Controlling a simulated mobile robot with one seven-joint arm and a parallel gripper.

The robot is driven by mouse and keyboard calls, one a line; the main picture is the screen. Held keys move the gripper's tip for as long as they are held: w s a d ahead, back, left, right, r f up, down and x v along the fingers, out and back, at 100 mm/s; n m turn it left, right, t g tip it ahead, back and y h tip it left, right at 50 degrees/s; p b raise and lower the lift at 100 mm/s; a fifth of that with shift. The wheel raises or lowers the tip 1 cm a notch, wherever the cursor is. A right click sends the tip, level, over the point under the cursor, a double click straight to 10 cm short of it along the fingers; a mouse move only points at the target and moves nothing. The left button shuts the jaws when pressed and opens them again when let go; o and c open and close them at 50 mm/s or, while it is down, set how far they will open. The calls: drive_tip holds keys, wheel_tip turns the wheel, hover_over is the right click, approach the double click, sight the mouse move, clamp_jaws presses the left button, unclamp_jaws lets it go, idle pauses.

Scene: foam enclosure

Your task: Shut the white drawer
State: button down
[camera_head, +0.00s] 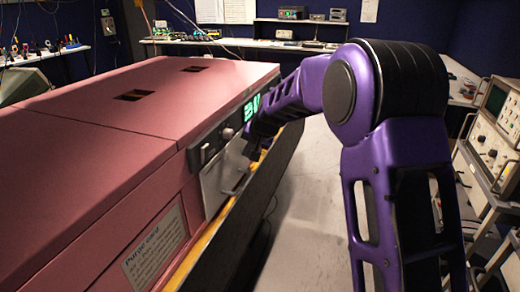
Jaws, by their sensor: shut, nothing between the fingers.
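A pale grey-white panel (213,187) with a dark handle at its lower right is set in the front side of the large pink cabinet (110,115). It looks like the white drawer, and I cannot tell how far it stands out from the cabinet. My purple arm reaches in from the right. My gripper (252,147) is dark, small and shut, with nothing seen in it. It is at the panel's upper right, below the green display (252,107). I cannot tell whether it touches the panel.
A dark slanted board with a yellow edge (203,242) runs along the cabinet's front. Pale floor (310,215) is clear to its right. A rack of instruments (495,130) stands at the far right. Benches with equipment (285,43) line the back.

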drive_tip(key=shift+w+a+r, duration=0.1)
drive_tip(key=shift+w+a, duration=0.1)
drive_tip(key=shift+a, duration=0.45)
drive_tip(key=shift+a+r, duration=0.1)
